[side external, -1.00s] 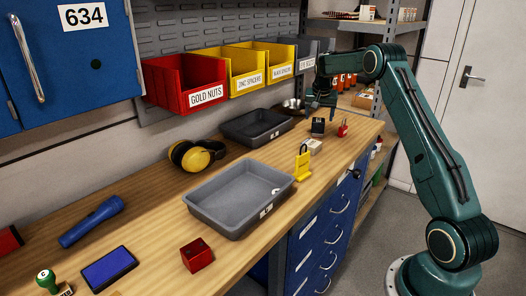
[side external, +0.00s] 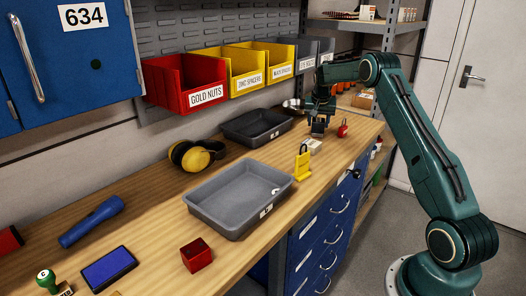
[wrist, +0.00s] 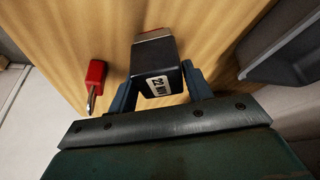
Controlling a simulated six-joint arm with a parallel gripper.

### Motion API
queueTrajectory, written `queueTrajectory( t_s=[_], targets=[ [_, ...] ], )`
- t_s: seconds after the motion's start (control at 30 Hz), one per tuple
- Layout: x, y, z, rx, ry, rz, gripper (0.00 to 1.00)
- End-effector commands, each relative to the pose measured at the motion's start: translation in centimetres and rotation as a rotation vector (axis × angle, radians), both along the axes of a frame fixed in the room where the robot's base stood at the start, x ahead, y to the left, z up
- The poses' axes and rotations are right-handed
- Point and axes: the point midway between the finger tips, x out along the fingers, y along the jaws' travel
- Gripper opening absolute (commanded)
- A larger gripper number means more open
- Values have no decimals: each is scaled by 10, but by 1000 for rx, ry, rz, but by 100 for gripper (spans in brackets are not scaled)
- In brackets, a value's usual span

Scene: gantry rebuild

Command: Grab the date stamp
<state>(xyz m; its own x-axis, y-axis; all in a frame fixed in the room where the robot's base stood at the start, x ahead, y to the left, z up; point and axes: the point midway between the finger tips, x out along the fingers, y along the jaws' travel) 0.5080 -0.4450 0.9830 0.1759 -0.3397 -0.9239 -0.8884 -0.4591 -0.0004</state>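The date stamp (wrist: 158,66) is a dark block with a white label, partly readable as "22 M", in the wrist view. In the side view the dark stamp (side external: 318,129) stands upright on the bench near its far right end, its top hidden by my gripper. My gripper (side external: 319,112) points down over it. In the wrist view the blue-grey fingers of my gripper (wrist: 159,80) are on either side of the stamp, very close to it. Whether they press on it I cannot tell.
A pale block (side external: 314,146) and yellow stand (side external: 302,165) are nearer. A dark tray (side external: 233,132) lies left, a grey tray (side external: 207,207) nearer.

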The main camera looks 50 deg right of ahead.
Motion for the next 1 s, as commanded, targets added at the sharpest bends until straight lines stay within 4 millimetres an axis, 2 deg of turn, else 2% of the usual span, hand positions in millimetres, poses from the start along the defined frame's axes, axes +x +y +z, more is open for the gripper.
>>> queueTrajectory(
  t_s=[0.03,0.13,0.57,0.77,1.0],
  targets=[
    [0,0,0,0,0,0,40],
    [0,0,0,0,0,0,20],
    [1,0,8,-2,-2,0,21],
    [1,0,29,-3,-4,0,21],
    [1,-1,67,-3,-3,0,21]
  ],
)
